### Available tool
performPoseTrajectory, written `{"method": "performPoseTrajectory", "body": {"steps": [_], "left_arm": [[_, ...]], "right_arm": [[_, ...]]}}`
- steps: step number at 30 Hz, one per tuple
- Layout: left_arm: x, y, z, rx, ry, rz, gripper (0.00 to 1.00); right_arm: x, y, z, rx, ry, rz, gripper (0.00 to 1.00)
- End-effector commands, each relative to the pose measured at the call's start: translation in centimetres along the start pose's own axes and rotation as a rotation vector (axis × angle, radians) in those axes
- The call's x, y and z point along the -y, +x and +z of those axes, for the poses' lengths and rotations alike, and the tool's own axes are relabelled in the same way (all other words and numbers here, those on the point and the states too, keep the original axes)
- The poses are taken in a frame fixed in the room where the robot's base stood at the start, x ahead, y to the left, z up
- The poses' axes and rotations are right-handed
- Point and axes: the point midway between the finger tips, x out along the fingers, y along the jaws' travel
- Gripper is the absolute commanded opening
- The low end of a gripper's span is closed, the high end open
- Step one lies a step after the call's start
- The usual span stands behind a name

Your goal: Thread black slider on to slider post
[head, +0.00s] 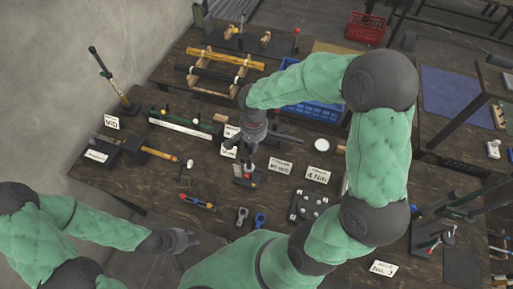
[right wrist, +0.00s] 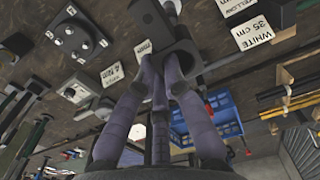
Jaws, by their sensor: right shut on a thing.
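My right gripper (head: 248,150) reaches over the middle of the bench and points down. In the right wrist view its grey fingers (right wrist: 165,75) are shut on a black block (right wrist: 146,22) with a round hole, which I take for the black slider. A pale grey rounded piece (right wrist: 170,8) shows beside the block at the top edge; I cannot tell whether it is the slider post or whether the block is around it. In the head view a small dark fixture (head: 245,173) stands just below the gripper. My left gripper (head: 182,240) is empty, near the bench's front edge; its finger gap is unclear.
White label cards (head: 318,175) lie around the bench. A dark plate with round knobs (head: 308,206) is at the front right. A blue crate (head: 310,108) and a rack with yellow and black rods (head: 225,60) stand behind.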

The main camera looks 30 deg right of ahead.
Motion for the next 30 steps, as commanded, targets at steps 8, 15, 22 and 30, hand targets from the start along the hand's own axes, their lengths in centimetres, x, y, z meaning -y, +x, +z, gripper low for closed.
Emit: {"method": "performPoseTrajectory", "body": {"steps": [8, 15, 22, 30], "left_arm": [[0.0, 0.0, 0.0, 0.0, -0.001, 0.0, 0.4], [0.1, 0.3, 0.0, 0.0, 0.0, 0.0, 0.4], [0.5, 1.5, -0.1, 0.0, 0.0, 0.0, 0.4], [1.2, 3.4, -0.1, 0.0, 0.0, 0.0, 0.4]], "right_arm": [[0.1, 0.0, -0.1, 0.0, 0.0, 0.0, 0.0], [0.1, 0.1, -0.1, -0.001, -0.001, -0.001, 0.0], [0.1, 1.3, 0.0, 0.0, -0.001, 0.0, 0.0], [0.0, 3.6, -0.1, 0.0, -0.001, 0.0, 0.0]]}}
